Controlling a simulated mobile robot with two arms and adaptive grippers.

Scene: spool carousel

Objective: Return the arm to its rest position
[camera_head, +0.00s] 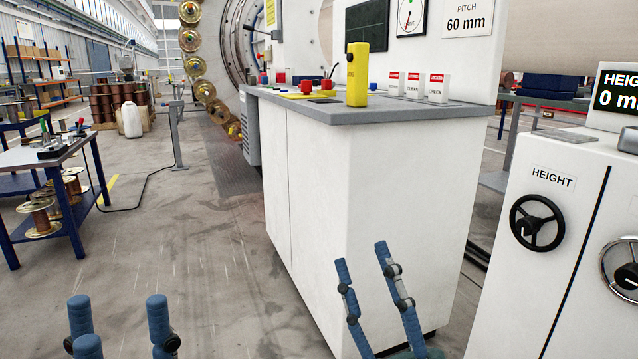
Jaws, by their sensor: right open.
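My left gripper (118,306) shows at the bottom left, with its blue fingers apart and nothing between them. The rest of it is cut off by the lower edge. My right gripper (363,262) shows at the bottom centre, its two blue fingers pointing up and apart, empty. It stands in front of the white cabinet (345,190) in the picture. No contact with the cabinet can be made out. Both arms are mostly out of view.
The cabinet's grey top (420,109) holds a yellow device (357,78), buttons and small labelled blocks. A white machine with a HEIGHT handwheel (538,222) stands at the right. A blue-legged table (50,155) stands at the left.

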